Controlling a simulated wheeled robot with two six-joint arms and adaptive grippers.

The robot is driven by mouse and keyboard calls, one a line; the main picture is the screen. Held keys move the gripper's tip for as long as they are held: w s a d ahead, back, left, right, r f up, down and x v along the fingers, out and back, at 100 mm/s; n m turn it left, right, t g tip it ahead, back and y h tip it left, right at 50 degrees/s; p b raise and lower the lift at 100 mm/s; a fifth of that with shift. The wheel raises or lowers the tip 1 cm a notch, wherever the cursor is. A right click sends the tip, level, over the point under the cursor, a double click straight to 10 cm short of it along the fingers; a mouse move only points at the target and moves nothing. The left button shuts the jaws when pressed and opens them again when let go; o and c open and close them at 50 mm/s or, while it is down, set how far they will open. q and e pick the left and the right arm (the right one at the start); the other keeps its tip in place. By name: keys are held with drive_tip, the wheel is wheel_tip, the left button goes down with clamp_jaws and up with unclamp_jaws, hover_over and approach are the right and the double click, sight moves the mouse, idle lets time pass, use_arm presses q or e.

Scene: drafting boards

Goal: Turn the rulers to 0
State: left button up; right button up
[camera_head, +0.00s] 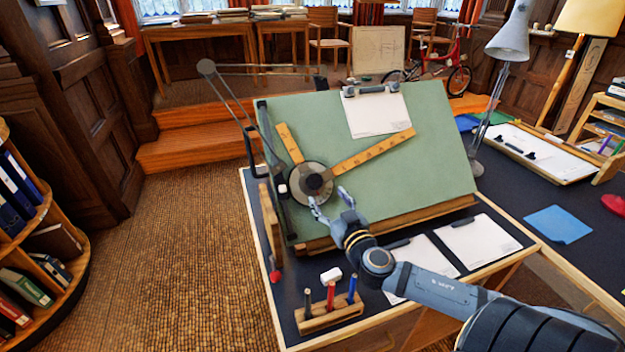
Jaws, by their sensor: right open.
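Two wooden rulers are joined at a round dark drafting head (312,182) on the left part of the tilted green board (310,133). The long ruler (372,153) slants up to the right across the board. The short ruler (289,144) points up and slightly left. The scale marks on the head are too small to read. My right gripper (328,204) is open, just below and right of the head, its fingers pointing up and left. I cannot tell whether a fingertip touches the head. My left gripper is not in view.
A jointed arm (228,92) reaches the head from the upper left. A clipped paper (377,113) lies on the board's top. A wooden pen holder (329,316), a white eraser (331,274) and clipboards (478,241) occupy the desk front. A grey lamp (508,40) stands right.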

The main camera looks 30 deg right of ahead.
sight(316, 182)
drive_tip(key=w, duration=0.3)
drive_tip(key=shift+w+d+b, duration=0.25)
drive_tip(key=shift+d+b, duration=0.1)
drive_tip(key=w, duration=0.3)
drive_tip(key=w+p, duration=0.1)
drive_tip(key=w, duration=0.1)
drive_tip(key=shift+w+d, duration=0.15)
drive_tip(key=shift+d, duration=0.25)
drive_tip(key=shift+w, duration=0.2)
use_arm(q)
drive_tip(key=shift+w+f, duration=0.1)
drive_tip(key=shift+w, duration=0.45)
use_arm(e)
drive_tip(key=shift+f, duration=0.1)
clamp_jaws()
